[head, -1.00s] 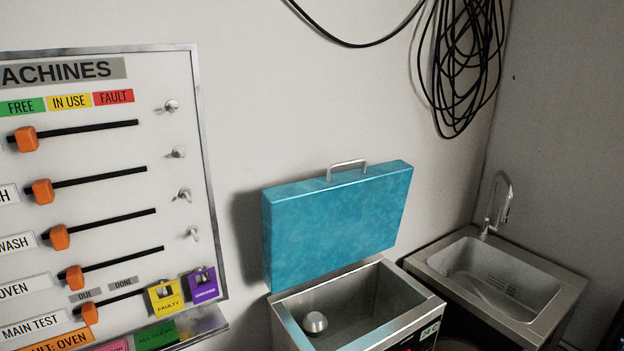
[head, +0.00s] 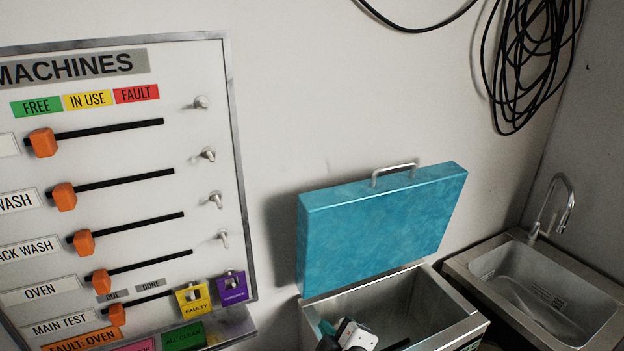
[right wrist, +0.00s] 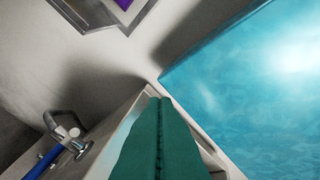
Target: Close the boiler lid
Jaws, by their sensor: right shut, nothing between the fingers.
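The boiler (head: 455,325) is an open steel box at the bottom of the head view. Its blue lid (head: 380,225) stands raised at the back edge, with a metal handle (head: 393,172) on top. My right gripper (head: 327,327) shows at the bottom of the head view, over the left part of the boiler opening, below the lid. In the right wrist view its green fingers (right wrist: 160,100) are together and empty, with the blue lid surface (right wrist: 260,80) close on the right. I cannot tell whether they touch the boiler rim. My left gripper is not in view.
A steel sink (head: 540,290) with a tap (head: 562,205) stands right of the boiler. A machine status board (head: 110,200) with orange sliders hangs on the wall at left. Black cable loops (head: 525,70) hang at upper right. A blue pipe with a metal fitting (right wrist: 68,140) shows in the right wrist view.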

